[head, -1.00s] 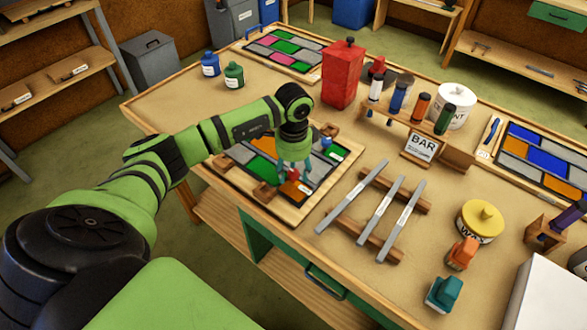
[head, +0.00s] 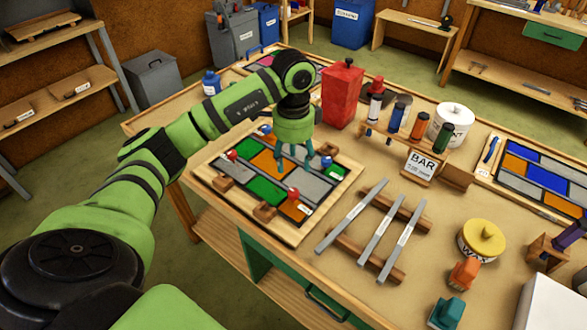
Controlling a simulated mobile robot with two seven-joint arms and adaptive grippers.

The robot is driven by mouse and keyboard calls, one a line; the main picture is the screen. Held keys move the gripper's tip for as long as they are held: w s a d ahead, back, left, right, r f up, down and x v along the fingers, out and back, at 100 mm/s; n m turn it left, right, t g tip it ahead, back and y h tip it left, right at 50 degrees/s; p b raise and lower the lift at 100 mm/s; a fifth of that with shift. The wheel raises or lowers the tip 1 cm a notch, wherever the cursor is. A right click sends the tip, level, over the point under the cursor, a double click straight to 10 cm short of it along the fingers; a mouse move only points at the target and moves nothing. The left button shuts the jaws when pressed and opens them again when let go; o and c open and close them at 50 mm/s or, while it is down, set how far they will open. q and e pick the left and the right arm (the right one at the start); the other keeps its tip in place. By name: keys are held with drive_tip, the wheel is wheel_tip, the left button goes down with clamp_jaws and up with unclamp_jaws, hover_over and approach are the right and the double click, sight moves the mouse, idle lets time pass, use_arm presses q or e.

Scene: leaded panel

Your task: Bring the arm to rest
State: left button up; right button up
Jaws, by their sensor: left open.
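My left arm reaches in from the left, and my left gripper (head: 294,164) hangs fingers down above the leaded panel with its fingers apart and nothing visible between them. The leaded panel (head: 262,190) lies on a wooden board on the bench, with green, orange and grey panes. A red-headed pin (head: 293,193) stands near its front right part, and another red one (head: 231,155) is near its left edge. A blue one (head: 327,161) is at the right side. The arm hides part of the bench behind it. My right gripper is not in view.
Three grey bars (head: 352,216) lie on wooden rests right of the panel. A red container (head: 342,95) stands behind the gripper. A bottle rack, a white pot (head: 451,125) and a yellow-lidded tin (head: 482,240) stand further right.

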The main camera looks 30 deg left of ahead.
use_arm(q)
drive_tip(key=shift+r, duration=0.25)
idle(0.3)
